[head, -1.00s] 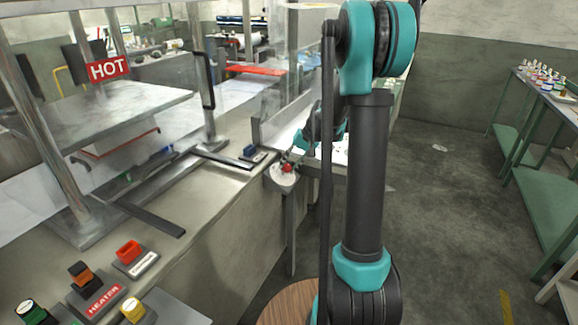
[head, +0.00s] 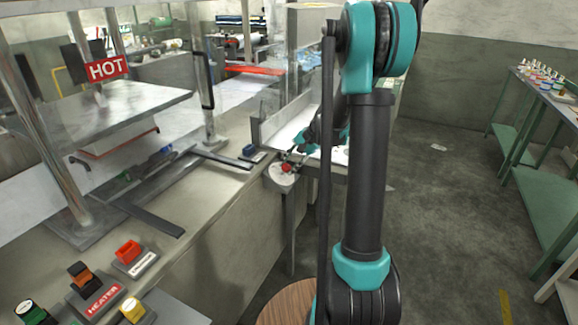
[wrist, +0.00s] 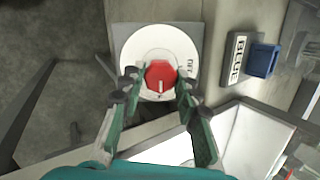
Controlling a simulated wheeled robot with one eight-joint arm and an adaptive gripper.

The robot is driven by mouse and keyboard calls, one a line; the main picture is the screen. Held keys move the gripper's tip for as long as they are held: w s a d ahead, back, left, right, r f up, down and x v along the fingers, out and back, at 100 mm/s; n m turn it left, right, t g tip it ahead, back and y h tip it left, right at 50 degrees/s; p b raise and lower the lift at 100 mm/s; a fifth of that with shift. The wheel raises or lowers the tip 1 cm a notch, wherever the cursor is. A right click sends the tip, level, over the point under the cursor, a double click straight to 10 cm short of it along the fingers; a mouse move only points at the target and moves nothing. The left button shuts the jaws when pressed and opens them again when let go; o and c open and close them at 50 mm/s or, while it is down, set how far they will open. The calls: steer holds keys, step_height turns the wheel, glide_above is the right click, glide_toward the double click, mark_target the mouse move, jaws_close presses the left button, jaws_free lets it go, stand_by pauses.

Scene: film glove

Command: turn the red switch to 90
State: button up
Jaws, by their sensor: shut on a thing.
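The red switch (wrist: 161,74) is a red knob with a pale line mark toward the bottom of the wrist view. It sits at the middle of a round white dial (wrist: 136,46) on a grey plate, with small dark lettering at the dial's right. My gripper (wrist: 158,82) has one finger on each side of the knob and is shut on it. In the head view the red switch (head: 286,168) shows on its dial (head: 281,180) at the bench corner, with my gripper (head: 294,158) at it. The dial's lower part is partly hidden by the fingers.
A blue switch (wrist: 263,60) labelled BLUE stands to the right of the dial. A white tray (wrist: 252,140) lies close below right. In the head view, a press marked HOT (head: 108,68) and several coloured switches line the left bench. Floor is open at right.

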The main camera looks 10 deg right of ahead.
stand_by(0.4)
steer(key=o, duration=1.2)
steer(key=shift+c, duration=0.2)
steer(key=v, duration=1.2)
steer(key=s+a+f+n+h, duration=0.1)
steer(key=s+f+n+h, duration=0.2)
steer(key=s, duration=1)
steer(key=s+a+f+n+t+h, duration=0.1)
steer(key=s+a+f+n+h, duration=0.1)
steer(key=s+f+n, duration=0.4)
steer(key=s+f, duration=0.4)
steer(key=s, duration=0.4)
steer(key=shift+f+t+h, duration=0.2)
steer(key=shift+t+h, duration=0.1)
steer(key=shift+h, duration=0.1)
